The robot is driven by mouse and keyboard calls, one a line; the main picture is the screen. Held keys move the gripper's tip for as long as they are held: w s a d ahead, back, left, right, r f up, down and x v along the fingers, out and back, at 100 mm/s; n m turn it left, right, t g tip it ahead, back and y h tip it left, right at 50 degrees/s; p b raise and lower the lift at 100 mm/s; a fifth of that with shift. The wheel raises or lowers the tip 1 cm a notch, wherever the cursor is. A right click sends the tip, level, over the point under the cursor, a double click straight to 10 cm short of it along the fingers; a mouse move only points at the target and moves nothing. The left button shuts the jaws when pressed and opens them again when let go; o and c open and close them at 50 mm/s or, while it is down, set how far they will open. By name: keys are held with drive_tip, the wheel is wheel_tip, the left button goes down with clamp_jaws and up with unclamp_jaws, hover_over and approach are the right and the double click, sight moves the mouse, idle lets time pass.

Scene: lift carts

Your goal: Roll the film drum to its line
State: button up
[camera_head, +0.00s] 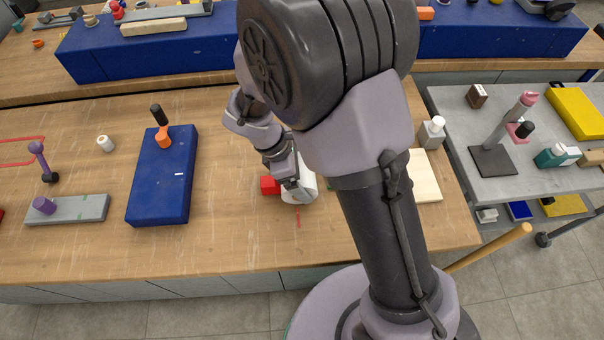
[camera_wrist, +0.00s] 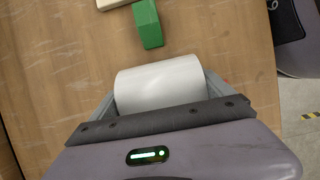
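The film drum is a white cylinder lying on its side on the wooden table; it shows in the wrist view (camera_wrist: 160,86) and partly in the head view (camera_head: 305,189). My gripper (camera_wrist: 162,97) is low over the table, its fingers wide apart, one beside each end of the drum. Whether they touch it is not clear. A thin red line (camera_head: 298,217) is marked on the table in front of the drum. A red block (camera_head: 269,185) lies just left of the drum. My arm hides part of the drum in the head view.
In the wrist view a green block (camera_wrist: 147,24) lies beyond the drum, near a pale board. A blue slab (camera_head: 160,190) with an orange-and-black tool stands left. A pale board (camera_head: 426,178) is right, before a grey cart (camera_head: 478,128). The table between slab and drum is clear.

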drive_tip(key=c, duration=0.6)
drive_tip(key=d+p, duration=0.1)
drive_tip(key=d, duration=0.4)
drive_tip(key=shift+d+p, duration=0.15)
drive_tip(key=shift+p, duration=0.2)
drive_tip(key=o, duration=1.8)
drive_tip(key=shift+r, duration=0.15)
drive_tip(key=p+v, duration=0.7)
drive_tip(key=v, duration=1)
